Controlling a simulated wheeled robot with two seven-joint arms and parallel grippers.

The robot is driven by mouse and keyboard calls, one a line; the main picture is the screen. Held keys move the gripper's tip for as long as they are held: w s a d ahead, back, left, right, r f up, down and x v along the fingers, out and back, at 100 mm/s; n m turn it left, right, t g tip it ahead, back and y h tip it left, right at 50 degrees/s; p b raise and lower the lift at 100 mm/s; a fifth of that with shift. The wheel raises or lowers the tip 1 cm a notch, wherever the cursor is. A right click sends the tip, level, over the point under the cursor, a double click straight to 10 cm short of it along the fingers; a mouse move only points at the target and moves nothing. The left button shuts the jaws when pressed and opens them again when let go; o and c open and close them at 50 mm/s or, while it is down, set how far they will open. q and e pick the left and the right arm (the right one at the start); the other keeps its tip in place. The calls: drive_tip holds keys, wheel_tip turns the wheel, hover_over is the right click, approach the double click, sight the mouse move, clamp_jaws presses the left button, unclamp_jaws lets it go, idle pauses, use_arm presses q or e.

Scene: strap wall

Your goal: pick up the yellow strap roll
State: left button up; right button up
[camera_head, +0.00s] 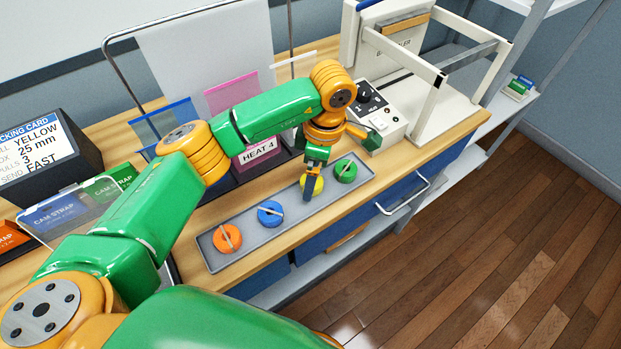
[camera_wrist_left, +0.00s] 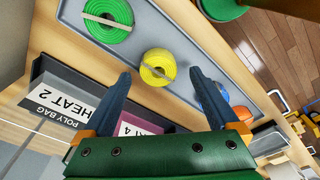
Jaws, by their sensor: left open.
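The yellow strap roll (camera_head: 319,186) lies in the grey tray (camera_head: 246,256), between the blue roll (camera_head: 270,213) and the green roll (camera_head: 345,171). A pale band crosses it. My left gripper (camera_head: 314,178) is over the yellow roll, fingers pointing down, and partly hides it in the head view. In the left wrist view the yellow roll (camera_wrist_left: 158,67) shows whole, between and just beyond the open fingertips (camera_wrist_left: 160,74). Nothing is held. Whether the fingertips reach down beside the roll is hard to tell. My right gripper is not in view.
An orange roll (camera_head: 227,238) lies at the tray's near-left end. Behind the tray stand labelled bins, including HEAT 4 (camera_head: 258,152), and a sealer machine (camera_head: 385,115). A packing card display (camera_head: 40,150) reads YELLOW. The bench's front edge runs close to the tray.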

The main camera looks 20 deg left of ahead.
use_arm(q)
drive_tip(key=shift+w+f, duration=0.15)
drive_tip(key=shift+f, duration=0.65)
clamp_jaws()
drive_tip(key=shift+r, duration=0.1)
